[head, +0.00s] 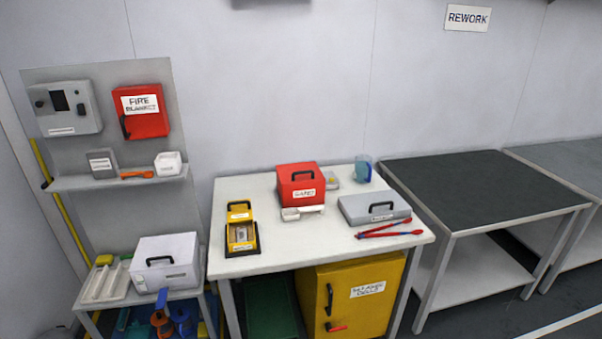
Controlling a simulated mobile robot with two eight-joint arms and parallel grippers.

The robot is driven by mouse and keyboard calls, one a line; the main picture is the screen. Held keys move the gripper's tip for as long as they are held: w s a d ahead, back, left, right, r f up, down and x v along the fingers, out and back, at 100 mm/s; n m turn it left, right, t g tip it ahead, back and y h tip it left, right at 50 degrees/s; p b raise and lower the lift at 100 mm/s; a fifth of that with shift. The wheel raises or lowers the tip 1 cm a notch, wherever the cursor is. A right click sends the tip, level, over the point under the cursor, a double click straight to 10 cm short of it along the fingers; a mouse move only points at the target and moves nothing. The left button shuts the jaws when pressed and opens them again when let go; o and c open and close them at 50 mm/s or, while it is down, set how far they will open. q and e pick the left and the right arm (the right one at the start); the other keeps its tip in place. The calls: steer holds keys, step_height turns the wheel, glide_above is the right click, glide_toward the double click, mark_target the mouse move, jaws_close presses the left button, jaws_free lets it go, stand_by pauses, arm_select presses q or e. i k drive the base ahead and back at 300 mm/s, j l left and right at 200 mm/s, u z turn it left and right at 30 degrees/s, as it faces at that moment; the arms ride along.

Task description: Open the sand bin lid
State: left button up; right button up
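The sand bin (289,195) is a red box near the back middle of the white table. Its label is small and looks like "SAND". The red lid (290,173) with a black handle on it lies flat on top and looks shut. A small white scoop or tray (296,213) is at the foot of the bin's front. Neither of my grippers is in the head view.
Left of the bin stands a yellow-black device (241,236). To its right are a grey case (362,208), red-and-blue tongs (384,231) and a blue jug (363,170). A yellow cabinet (340,300) is under the table. The table's (300,245) front middle is clear.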

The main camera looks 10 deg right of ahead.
mark_target(302, 172)
steer(key=i+l+u, duration=0.15)
steer(key=u, duration=0.55)
steer(key=i+l+u, duration=0.2)
steer(key=l+u, duration=0.15)
steer(key=l, duration=0.25)
steer(key=i+l+u, duration=0.2)
steer(key=l, duration=0.15)
